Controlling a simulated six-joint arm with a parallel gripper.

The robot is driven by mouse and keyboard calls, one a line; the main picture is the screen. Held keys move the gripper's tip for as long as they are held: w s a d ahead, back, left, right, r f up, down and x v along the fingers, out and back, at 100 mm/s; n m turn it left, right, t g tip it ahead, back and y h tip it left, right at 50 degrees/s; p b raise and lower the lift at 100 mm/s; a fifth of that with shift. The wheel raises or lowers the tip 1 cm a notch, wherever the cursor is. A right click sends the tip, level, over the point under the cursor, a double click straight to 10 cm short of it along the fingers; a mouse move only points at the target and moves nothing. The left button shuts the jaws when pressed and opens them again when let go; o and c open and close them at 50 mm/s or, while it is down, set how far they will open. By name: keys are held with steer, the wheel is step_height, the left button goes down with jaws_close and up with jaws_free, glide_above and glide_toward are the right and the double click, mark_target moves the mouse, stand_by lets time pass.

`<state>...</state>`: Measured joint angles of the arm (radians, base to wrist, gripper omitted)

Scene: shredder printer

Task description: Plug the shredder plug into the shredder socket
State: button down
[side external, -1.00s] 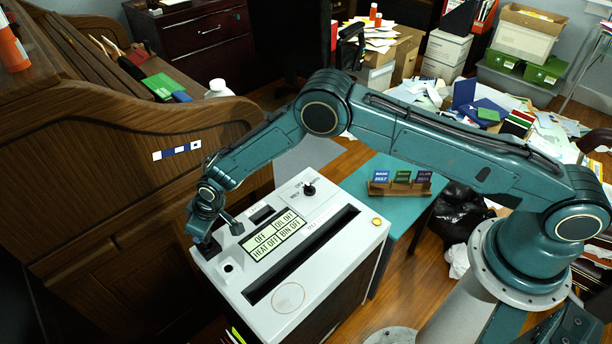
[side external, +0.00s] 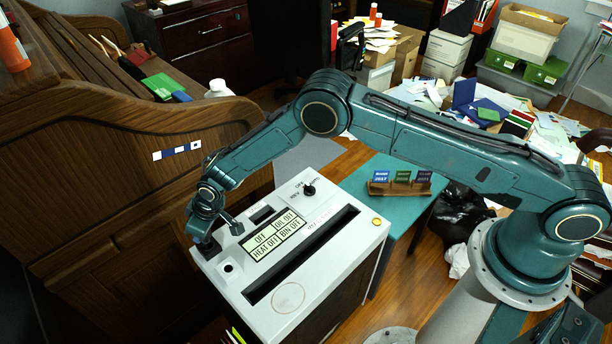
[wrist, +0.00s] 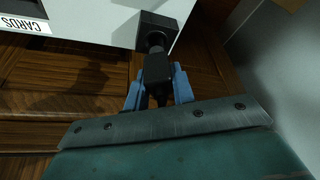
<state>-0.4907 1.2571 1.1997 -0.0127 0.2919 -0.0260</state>
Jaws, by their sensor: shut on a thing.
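In the wrist view my gripper (wrist: 159,80) has its two blue fingers on either side of the black shredder plug (wrist: 156,68) and is shut on it. The plug's front end meets a black square block, which looks like the shredder socket (wrist: 158,22), at the edge of the white shredder. The two are in line and appear to touch; how deep the plug sits cannot be told. In the side view my gripper (side external: 207,240) is at the left corner of the shredder (side external: 318,290), and the plug and socket there are mostly hidden in dark shapes.
The shredder top has a button panel (side external: 273,236), a long slot and a knob (side external: 309,189). A wooden desk (side external: 110,180) stands close to my gripper on the left. A teal table (side external: 400,205) with a card holder (side external: 400,187) is behind the shredder.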

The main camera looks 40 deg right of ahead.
steer(key=shift+f, duration=1.75)
steer(key=c, duration=1.1)
jaws_free()
steer(key=shift+r, duration=0.1)
steer(key=v, duration=1.3)
steer(key=shift+s+r, duration=0.2)
steer(key=shift+r, duration=0.05)
steer(key=shift+d+r, duration=0.1)
steer(key=shift+d, duration=0.1)
